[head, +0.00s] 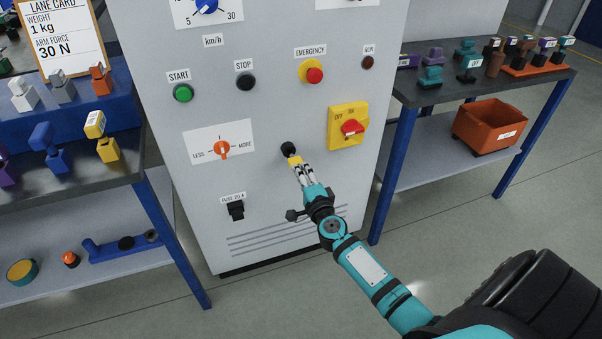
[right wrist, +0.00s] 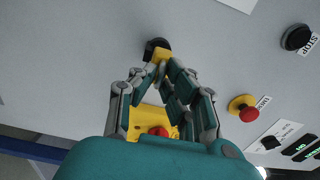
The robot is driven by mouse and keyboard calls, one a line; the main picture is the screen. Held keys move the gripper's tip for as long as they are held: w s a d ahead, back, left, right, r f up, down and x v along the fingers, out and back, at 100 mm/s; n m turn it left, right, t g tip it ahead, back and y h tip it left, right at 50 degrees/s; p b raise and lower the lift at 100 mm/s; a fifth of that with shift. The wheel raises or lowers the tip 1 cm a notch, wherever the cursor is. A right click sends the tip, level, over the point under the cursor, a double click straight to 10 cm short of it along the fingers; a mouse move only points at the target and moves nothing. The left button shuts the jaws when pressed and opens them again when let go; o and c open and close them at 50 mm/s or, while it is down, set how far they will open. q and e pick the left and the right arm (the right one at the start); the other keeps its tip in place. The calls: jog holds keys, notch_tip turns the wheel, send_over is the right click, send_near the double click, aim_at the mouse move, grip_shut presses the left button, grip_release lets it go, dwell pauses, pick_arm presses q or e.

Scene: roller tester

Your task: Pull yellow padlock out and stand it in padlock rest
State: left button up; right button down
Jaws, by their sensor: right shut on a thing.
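The yellow padlock (head: 294,160) is at the front of the grey cabinet, just below a round black fitting (head: 288,148). My right gripper (head: 298,166) is shut on it, with the fingers reaching up from below right. In the right wrist view the fingertips (right wrist: 163,66) close on the yellow padlock (right wrist: 161,55), and the black fitting (right wrist: 155,45) is right behind it. I cannot tell whether the padlock is still seated in the fitting. Much of the padlock is hidden by the fingers. I cannot make out the padlock rest. My left gripper is not in view.
A yellow switch plate with a red handle (head: 350,127) is right of the padlock. A black fuse switch (head: 236,210) and an orange knob (head: 222,149) are left. Loaded tables (head: 70,180) (head: 425,92) flank the cabinet. An orange bin (head: 489,127) sits on the right lower shelf.

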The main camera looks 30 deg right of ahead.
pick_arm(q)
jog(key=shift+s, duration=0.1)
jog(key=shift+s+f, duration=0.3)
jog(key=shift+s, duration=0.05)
pick_arm(e)
jog(key=shift+w, duration=0.2)
jog(key=shift+w+d, duration=0.15)
jog(key=shift+w, duration=0.25)
jog(key=shift+w+d, duration=0.15)
jog(key=shift+w, duration=0.7)
jog(key=shift+w+d, duration=0.1)
jog(key=shift+w, duration=0.15)
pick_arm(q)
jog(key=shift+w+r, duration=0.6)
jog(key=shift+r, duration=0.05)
pick_arm(e)
jog(key=c, duration=1.3)
grip_release()
jog(key=shift+c, duration=0.2)
